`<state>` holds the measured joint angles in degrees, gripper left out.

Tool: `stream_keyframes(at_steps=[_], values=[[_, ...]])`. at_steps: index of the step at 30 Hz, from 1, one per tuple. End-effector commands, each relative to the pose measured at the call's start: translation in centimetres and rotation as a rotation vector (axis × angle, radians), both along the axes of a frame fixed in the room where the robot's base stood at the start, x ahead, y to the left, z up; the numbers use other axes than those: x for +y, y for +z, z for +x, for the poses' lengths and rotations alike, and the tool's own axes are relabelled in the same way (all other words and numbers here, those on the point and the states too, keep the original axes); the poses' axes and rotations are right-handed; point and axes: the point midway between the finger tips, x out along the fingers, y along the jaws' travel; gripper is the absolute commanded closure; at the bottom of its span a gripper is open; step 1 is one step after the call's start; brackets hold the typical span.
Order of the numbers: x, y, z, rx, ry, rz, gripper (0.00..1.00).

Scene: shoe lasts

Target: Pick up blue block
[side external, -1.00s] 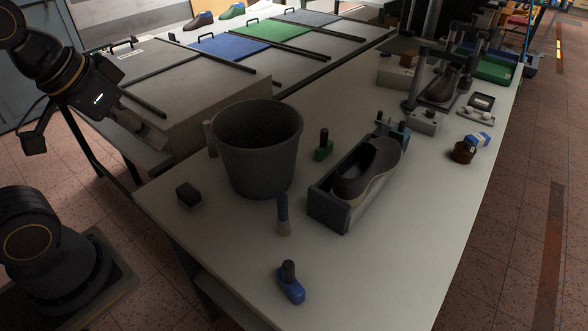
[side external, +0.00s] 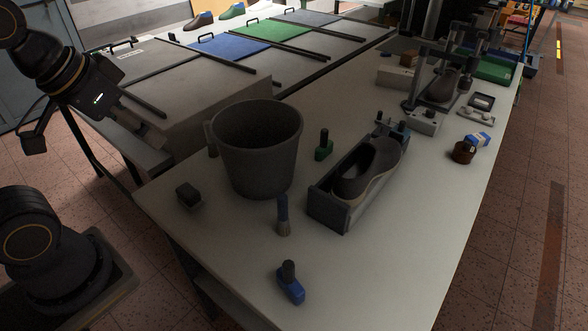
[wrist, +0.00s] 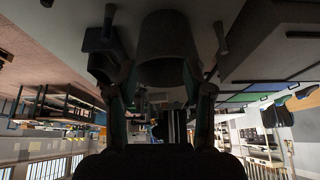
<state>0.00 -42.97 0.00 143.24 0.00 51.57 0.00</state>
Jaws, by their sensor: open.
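A small blue block (side external: 291,289) with a dark round knob on top sits near the front edge of the grey-white table in the side view. It stands apart from the other items. My gripper (wrist: 158,78) shows in the wrist view with its two fingers spread and nothing seen between them. In the side view my arm's end is at the upper left, beyond the table's left edge and well away from the blue block; the fingers are hard to make out there. I cannot pick out the blue block in the dark, upside-down wrist view.
A dark bucket (side external: 257,150) stands behind the block, with a blue-handled brush (side external: 283,214) in front. A shoe last sits in a grey tray (side external: 330,211) to the right. The right front tabletop is clear.

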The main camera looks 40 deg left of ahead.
Motion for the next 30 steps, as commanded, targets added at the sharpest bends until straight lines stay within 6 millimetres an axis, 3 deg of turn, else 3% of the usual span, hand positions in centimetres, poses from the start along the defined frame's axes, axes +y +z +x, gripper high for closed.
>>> stream_keyframes(at_steps=[4,7,11,14,17,20,24,27,30], values=[[0.0,0.0,0.0,0.001,-0.052,0.028,0.49],[0.0,0.1,-0.1,0.004,-0.208,0.113,0.49],[-0.3,1.7,0.9,0.0,-0.573,0.314,0.49],[-1.6,2.5,2.5,0.03,-0.95,0.484,0.49],[-4.0,2.8,4.5,0.057,-1.367,0.637,0.49],[-7.8,2.3,6.5,0.07,-1.83,0.762,0.49],[-15.2,-0.2,8.3,0.042,-2.474,0.851,0.49],[-19.6,-2.7,8.1,0.026,-2.731,0.825,0.49],[-22.5,-4.8,7.2,0.036,-2.835,0.771,0.49]])
